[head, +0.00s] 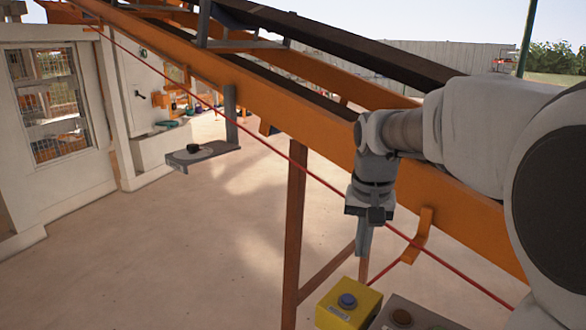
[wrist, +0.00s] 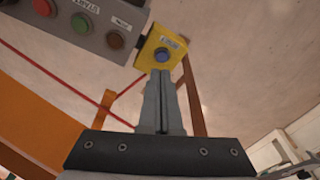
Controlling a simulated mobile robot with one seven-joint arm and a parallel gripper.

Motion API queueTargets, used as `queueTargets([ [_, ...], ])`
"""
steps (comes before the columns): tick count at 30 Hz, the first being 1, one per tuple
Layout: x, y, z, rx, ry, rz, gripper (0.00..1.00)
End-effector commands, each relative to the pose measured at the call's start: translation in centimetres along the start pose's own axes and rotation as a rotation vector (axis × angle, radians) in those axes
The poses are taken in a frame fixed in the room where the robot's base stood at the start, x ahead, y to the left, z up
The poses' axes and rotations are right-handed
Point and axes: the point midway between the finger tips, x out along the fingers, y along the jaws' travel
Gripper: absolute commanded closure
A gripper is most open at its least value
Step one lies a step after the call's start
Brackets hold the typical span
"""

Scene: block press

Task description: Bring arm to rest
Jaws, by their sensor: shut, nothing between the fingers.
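My arm reaches in from the right in the head view. My gripper (head: 363,250) points down in front of the orange conveyor beam (head: 330,155). In the wrist view, my gripper (wrist: 160,75) shows its two fingers pressed together with nothing between them. The fingertips line up in the picture just below a yellow box with a blue button (wrist: 161,55). In the head view, the yellow box (head: 335,312) stands below the gripper, with a gap between them. I cannot tell from the wrist view how far the fingertips are from the button.
A grey control box (wrist: 95,25) with red, green and brown buttons stands beside the yellow box. A red cord (head: 260,140) runs along the conveyor, passing close behind my gripper. A brown post (head: 294,230) holds up the beam. Open floor (head: 180,250) lies to the left.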

Motion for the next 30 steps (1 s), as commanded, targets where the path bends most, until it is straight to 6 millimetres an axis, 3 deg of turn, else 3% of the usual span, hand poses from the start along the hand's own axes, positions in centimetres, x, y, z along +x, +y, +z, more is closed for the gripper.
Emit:
queueTargets([
  [3, -2.0, 0.9, 3.2, -0.041, 0.055, -0.020, 1.00],
  [9, -3.8, 2.4, 8.6, -0.116, 0.142, -0.045, 1.00],
  [18, -3.8, 4.5, 16.2, -0.220, 0.272, -0.063, 1.00],
  [24, -2.8, 5.3, 19.1, -0.264, 0.328, -0.064, 1.00],
  [30, -2.5, 5.5, 19.8, -0.276, 0.341, -0.064, 1.00],
])
